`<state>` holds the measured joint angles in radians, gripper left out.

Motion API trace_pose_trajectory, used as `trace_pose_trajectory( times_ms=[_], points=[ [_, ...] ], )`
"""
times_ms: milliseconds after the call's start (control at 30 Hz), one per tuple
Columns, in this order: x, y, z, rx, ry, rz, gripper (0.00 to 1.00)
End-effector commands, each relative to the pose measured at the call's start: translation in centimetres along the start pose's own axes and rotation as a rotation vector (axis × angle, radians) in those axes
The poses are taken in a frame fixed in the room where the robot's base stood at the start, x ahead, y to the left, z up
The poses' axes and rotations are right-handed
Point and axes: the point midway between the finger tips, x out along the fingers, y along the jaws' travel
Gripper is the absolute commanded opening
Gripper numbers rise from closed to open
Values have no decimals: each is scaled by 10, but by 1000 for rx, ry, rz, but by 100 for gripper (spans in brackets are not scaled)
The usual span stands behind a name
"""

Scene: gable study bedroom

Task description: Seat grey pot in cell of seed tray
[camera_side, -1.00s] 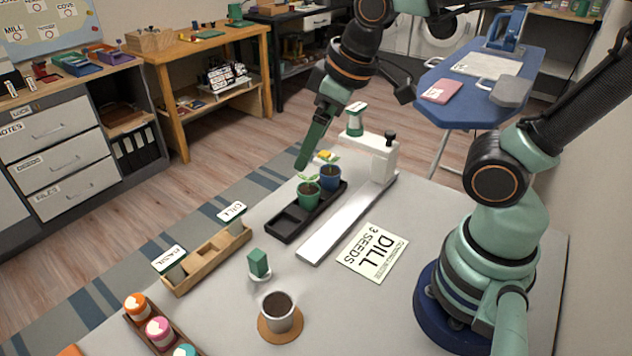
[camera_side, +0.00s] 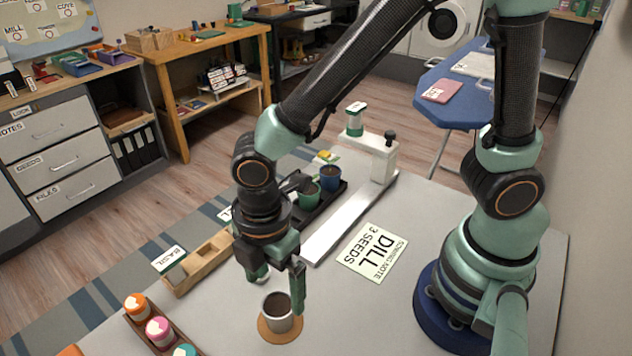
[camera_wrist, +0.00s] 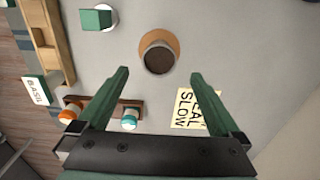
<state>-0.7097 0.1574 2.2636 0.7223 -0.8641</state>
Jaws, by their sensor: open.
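The grey pot (camera_side: 279,314), filled with dark soil, stands upright on a round cork coaster (camera_side: 268,333) at the table's front. In the wrist view the pot (camera_wrist: 158,60) lies ahead, roughly centred between the fingertips. My gripper (camera_side: 278,281) is open and points down just above and beside the pot; its fingers (camera_wrist: 160,76) are apart and empty. My arm hides the tray's near end in the side view.
A wooden rack with a basil label (camera_side: 205,262) stands left. A jar holder (camera_side: 165,335) is front left. A metal rail (camera_side: 345,222) and dill note (camera_side: 373,253) lie right of the tray.

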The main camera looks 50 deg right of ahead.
Motion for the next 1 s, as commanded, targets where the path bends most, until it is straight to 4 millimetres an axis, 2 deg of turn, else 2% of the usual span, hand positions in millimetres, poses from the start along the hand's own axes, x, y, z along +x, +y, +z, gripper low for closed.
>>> trace_pose_trajectory(
  times_ms=[100, 333, 600, 767, 1000],
  points=[
    [13, 0, 0, 2, -1, -1, 100],
    [26, 0, 2, 3, -1, -2, 100],
    [60, 1, 5, 3, -2, -3, 100],
    [69, 2, 4, 3, 1, 1, 100],
    [69, 2, 4, 3, 2, 2, 100]
  ],
)
